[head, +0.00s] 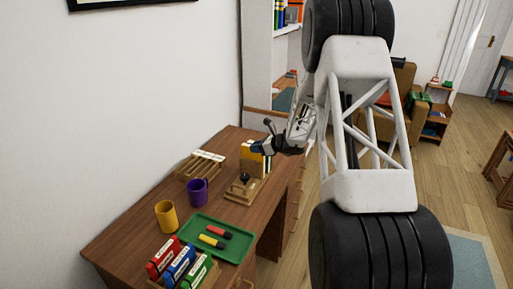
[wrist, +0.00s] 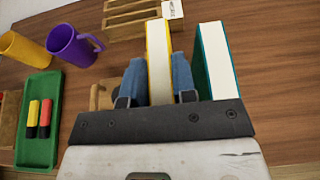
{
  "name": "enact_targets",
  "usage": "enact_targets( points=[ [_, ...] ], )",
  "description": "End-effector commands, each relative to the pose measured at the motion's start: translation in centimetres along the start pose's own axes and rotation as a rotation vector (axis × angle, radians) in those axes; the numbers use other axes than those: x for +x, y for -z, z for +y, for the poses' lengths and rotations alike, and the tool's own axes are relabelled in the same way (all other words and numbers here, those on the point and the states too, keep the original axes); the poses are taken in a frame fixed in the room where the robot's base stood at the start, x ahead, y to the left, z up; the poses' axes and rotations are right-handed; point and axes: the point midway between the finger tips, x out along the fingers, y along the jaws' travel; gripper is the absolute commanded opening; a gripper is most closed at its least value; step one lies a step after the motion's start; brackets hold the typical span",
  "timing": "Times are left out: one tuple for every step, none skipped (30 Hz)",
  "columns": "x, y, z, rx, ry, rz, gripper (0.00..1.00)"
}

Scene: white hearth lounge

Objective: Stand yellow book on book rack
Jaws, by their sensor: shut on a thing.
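The yellow book (wrist: 158,60) stands upright between the two blue fingers of my gripper (wrist: 159,80), which is shut on it. In the head view the yellow book (head: 252,162) is partly hidden behind my gripper (head: 262,148), over the far right part of the desk. A teal book (wrist: 215,62) stands close to the right of the held book in the wrist view, with a gap between them. A slotted wooden rack (head: 201,164) lies to the left of my gripper; it also shows at the top of the wrist view (wrist: 130,20). The yellow book's lower edge is hidden.
A wooden stand with a black knob (head: 244,190) is just in front of the book.

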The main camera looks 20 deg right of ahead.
Motion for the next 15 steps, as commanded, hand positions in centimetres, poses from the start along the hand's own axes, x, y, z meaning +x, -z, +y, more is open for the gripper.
enact_targets(
  points=[
    [-0.01,-0.05,-0.02,-0.001,0.0,0.0,0.0],
    [-0.01,-0.04,-0.02,-0.001,0.0,0.0,0.0],
    [-0.01,-0.03,-0.02,-0.001,0.0,0.0,0.0],
    [0.0,-0.02,-0.02,-0.001,0.0,0.0,0.0],
    [0.01,-0.01,-0.02,-0.001,0.0,0.0,0.0],
    [0.02,0.03,-0.02,0.0,0.0,0.0,0.0],
    [0.03,0.05,-0.02,0.0,0.0,0.0,0.0],
    [0.04,0.08,-0.02,0.0,0.0,0.0,0.0],
    [0.06,0.13,-0.02,0.0,0.0,0.0,0.0],
    [0.07,0.17,-0.02,0.0,0.0,0.0,0.0],
    [0.09,0.2,-0.02,0.0,0.0,0.0,0.0],
    [0.11,0.25,-0.02,0.0,0.0,0.0,0.0],
    [0.13,0.3,-0.02,0.0,0.0,0.0,0.0],
    [0.14,0.33,-0.02,0.0,0.0,0.0,0.0],
    [0.17,0.38,-0.02,0.0,0.0,0.0,0.0]
  ],
)
